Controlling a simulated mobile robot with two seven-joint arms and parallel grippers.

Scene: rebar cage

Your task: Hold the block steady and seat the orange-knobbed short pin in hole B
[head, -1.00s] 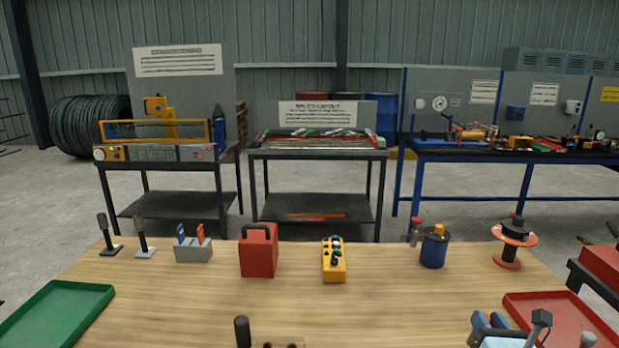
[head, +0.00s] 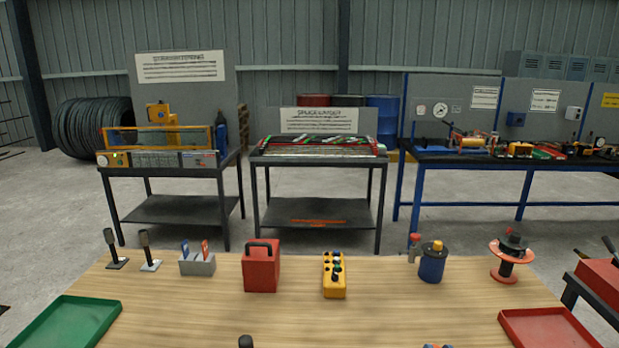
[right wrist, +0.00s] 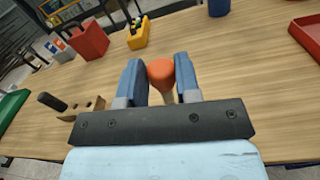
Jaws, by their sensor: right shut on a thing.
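The orange-knobbed short pin (right wrist: 160,72) is between the two blue fingers of my right gripper (right wrist: 159,78), which is shut on it; its lower part is mostly hidden by the gripper. The wooden block (right wrist: 92,108) lies on the table to the left of the gripper, apart from it. A black-handled piece (right wrist: 52,101) stands at the block's left part. Only its dark top (head: 245,342) shows at the head view's bottom edge. Hole B cannot be made out. My left gripper is not in view.
Across the table's back stand a red box (head: 261,270), a yellow control box (head: 334,280), a blue canister (head: 431,267) and a red spool (head: 508,267). A green tray (head: 68,322) is at left, a red tray (head: 548,328) at right. The table's middle is clear.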

